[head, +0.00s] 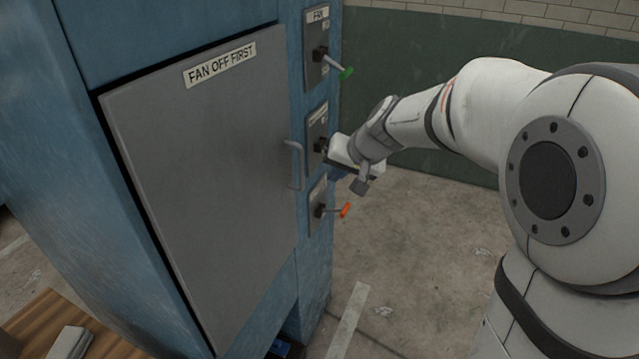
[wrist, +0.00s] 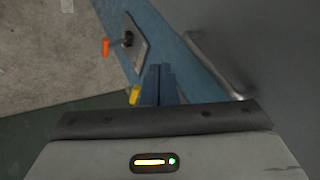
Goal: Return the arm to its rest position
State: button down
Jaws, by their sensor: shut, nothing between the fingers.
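My arm (head: 405,122) reaches from the right toward the switch column of a blue cabinet (head: 190,30). My gripper (wrist: 159,72) is shut and empty, its dark blue fingers together in the wrist view. In the head view it is close to the middle switch (head: 318,145). A yellow lever tip (wrist: 135,95) shows just left of the fingers in the wrist view; whether they touch cannot be told. My wrist hides the middle lever in the head view.
The grey door (head: 200,170) reads "FAN OFF FIRST" and has a handle (head: 293,165); it looks shut. The FAN switch's green-tipped lever (head: 346,73) is above, an orange-tipped lever (head: 345,210) below. A wooden surface (head: 30,320) is at lower left. Floor (head: 420,260) right of the cabinet is clear.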

jog(key=v, duration=0.7)
jog(key=s+d+f+g+h, duration=0.1)
jog(key=s+d+f, duration=0.2)
jog(key=s, duration=0.4)
jog(key=s+d+f+g+h, duration=0.1)
jog(key=s+d+f+h, duration=0.1)
jog(key=s, duration=0.5)
jog(key=s+d+f+h, duration=0.1)
jog(key=s+d+f, duration=0.3)
jog(key=s, duration=0.3)
jog(key=shift+s+f+n+g+h, duration=0.2)
jog(key=shift+s+n+g+h, duration=0.1)
jog(key=shift+n+g+h, duration=0.1)
